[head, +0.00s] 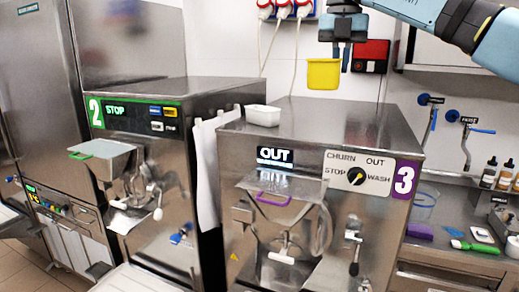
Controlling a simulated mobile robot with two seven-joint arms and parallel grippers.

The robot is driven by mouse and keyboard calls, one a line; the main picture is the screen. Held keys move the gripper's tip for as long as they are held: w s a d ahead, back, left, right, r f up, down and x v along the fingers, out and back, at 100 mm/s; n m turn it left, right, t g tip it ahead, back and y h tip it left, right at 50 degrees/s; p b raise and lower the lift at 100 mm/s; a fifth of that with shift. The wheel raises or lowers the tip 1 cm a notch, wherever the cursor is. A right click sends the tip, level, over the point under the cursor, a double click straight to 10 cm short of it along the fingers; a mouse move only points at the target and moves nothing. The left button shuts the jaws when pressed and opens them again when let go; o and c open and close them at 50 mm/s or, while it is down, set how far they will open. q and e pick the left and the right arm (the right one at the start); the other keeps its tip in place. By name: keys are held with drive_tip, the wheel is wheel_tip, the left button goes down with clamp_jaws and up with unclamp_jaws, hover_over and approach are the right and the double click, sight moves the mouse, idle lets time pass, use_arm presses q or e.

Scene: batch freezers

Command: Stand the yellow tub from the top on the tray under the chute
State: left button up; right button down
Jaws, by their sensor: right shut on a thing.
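The yellow tub (323,74) hangs upright in the air above the top of freezer 3 (330,120). My right gripper (341,56) comes down from the top right and is shut on the tub's right side. The front of freezer 3 carries a hopper with a purple-edged lid (274,199) and a chute with a white handle (283,252) below it. The tray under that chute does not show clearly; the picture's lower edge cuts off that area. My left gripper is out of view.
A white tub (262,115) stands on top of freezer 3 near its back left. Freezer 2 (155,130) stands to the left, with a white cloth (205,170) between the two. A counter with bottles (489,172) and a green brush (475,247) is at right.

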drive_tip(key=s+d+f+n, duration=0.1)
drive_tip(key=d+f+n, duration=0.2)
drive_tip(key=f+n, duration=0.8)
drive_tip(key=d+f+n, duration=0.2)
drive_tip(key=f+n, duration=0.6)
drive_tip(key=f, duration=0.6)
drive_tip(key=s+d+f+n, duration=0.2)
drive_tip(key=s+f+n, duration=1.3)
drive_tip(key=f+n, duration=0.4)
drive_tip(key=shift+d+f+n, duration=0.15)
drive_tip(key=shift+d+n, duration=0.15)
drive_tip(key=shift+n, duration=0.5)
